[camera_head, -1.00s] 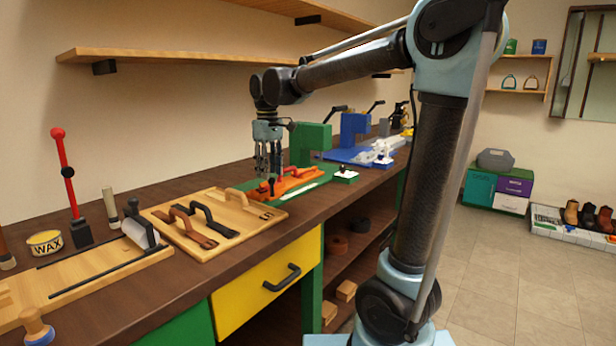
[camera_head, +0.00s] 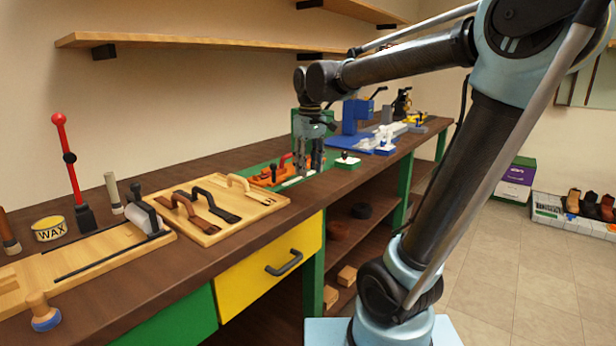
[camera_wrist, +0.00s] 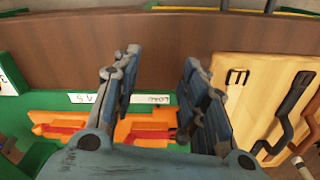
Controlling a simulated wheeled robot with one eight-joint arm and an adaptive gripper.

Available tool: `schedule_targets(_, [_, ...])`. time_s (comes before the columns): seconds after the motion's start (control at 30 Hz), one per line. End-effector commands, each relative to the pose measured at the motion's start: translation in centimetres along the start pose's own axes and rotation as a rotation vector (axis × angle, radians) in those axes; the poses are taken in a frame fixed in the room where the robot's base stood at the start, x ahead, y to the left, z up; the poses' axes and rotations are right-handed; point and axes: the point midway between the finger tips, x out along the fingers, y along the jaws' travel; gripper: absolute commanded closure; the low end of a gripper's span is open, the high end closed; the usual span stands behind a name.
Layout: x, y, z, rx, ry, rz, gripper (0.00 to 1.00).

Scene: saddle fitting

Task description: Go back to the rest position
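My gripper (camera_head: 311,160) hangs fingers down over the workbench (camera_head: 330,190), at the right end of the orange fixture (camera_head: 266,176) in the head view. In the wrist view my gripper (camera_wrist: 162,60) has its two fingers spread apart with nothing between them. The orange fixture (camera_wrist: 140,126), with red parts on it, lies on a green base below the fingers. The fingers and palm hide part of it. A white label (camera_wrist: 150,99) with writing lies beside the fixture.
A wooden board (camera_head: 215,232) with several strap-like handles lies left of the fixture. A blue press (camera_head: 355,115) and a small white-topped block (camera_head: 346,160) stand to the right. A wax tin (camera_head: 49,229) and a red lever (camera_head: 68,160) stand farther left. A shelf (camera_head: 190,41) hangs above.

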Motion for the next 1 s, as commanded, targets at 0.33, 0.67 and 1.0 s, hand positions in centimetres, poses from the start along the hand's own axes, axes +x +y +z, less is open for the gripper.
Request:
schedule_targets(0.33, [5.4, 3.6, 11.3, 0.249, 0.05, 0.024, 0.6])
schedule_targets(0.67, [12.4, 4.3, 20.6, 0.481, 0.099, 0.052, 0.6])
schedule_targets(1.0, [18.1, 3.7, 25.9, 0.637, 0.132, 0.074, 0.6])
